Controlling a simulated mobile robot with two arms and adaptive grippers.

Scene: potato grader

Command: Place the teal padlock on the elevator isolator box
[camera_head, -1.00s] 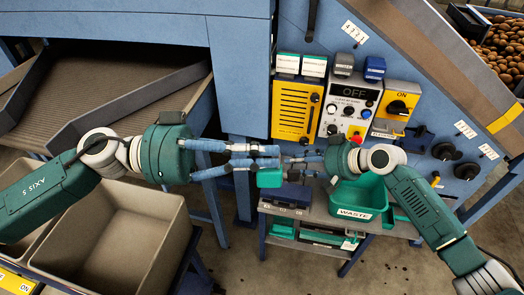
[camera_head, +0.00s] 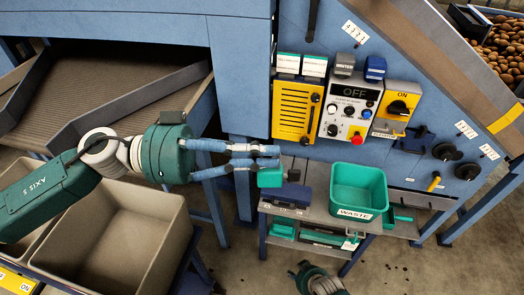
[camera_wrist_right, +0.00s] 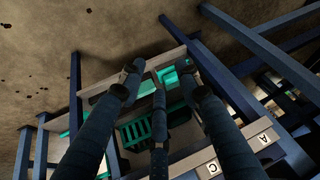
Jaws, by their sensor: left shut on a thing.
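The teal padlock (camera_head: 270,179) is held at the fingertips of my left gripper (camera_head: 277,157), above the left end of the small bench. The fingers hide part of it. The elevator isolator box (camera_head: 401,101) is yellow, with a black rotary knob marked ON, on the blue panel to the upper right of the padlock. The padlock is apart from it. My right gripper is low at the bottom edge of the head view (camera_head: 303,268). In the right wrist view its fingers (camera_wrist_right: 158,78) are spread, with no thing clearly held.
A teal WASTE bin (camera_head: 358,187) stands on the bench (camera_head: 316,214), beside a dark blue block (camera_head: 287,195). A control box (camera_head: 350,110) reading OFF and a yellow slotted box (camera_head: 294,108) are left of the isolator. Large beige bins stand at lower left.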

